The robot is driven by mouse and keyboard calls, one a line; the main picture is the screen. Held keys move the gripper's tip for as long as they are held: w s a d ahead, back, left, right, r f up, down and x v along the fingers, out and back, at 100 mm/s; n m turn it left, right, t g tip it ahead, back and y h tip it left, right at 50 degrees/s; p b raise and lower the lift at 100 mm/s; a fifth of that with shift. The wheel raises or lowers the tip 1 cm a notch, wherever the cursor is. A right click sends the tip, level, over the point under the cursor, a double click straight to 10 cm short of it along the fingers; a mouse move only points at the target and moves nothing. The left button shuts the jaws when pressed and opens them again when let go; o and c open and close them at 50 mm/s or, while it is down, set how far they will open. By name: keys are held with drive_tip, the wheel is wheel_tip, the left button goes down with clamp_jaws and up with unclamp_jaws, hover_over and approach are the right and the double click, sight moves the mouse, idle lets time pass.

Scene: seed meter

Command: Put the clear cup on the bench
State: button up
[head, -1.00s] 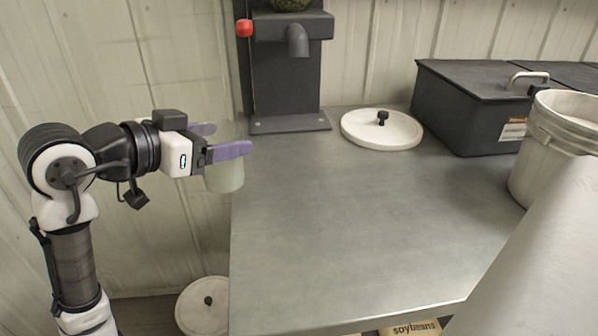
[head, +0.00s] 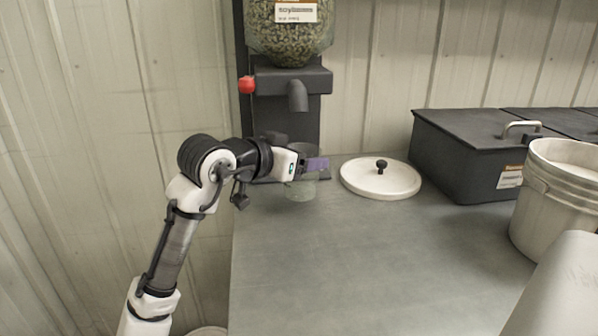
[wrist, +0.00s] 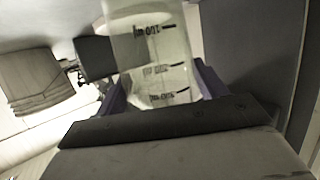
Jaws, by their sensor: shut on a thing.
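The clear cup (head: 301,191) is over the back left part of the grey metal bench (head: 330,260), in front of the dark dispenser stand. My gripper (head: 312,165) reaches in from the left with its purple fingers shut around the cup. The cup looks upright; I cannot tell whether its base touches the bench top. In the wrist view the cup (wrist: 150,45) stands between the fingers, its dark volume marks showing. It looks empty.
The dispenser (head: 290,85) with spout, red knob and seed-filled hopper rises behind the cup. A white round lid (head: 381,182) lies just right. A black lidded bin (head: 465,165) and a whitish bucket (head: 560,195) stand farther right. The bench's middle is clear.

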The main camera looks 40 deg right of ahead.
drive_tip(key=shift+f, duration=1.65)
drive_tip(key=shift+f, duration=0.15)
drive_tip(key=o, duration=1)
drive_tip(key=shift+r, duration=0.25)
drive_tip(key=v, duration=1.2)
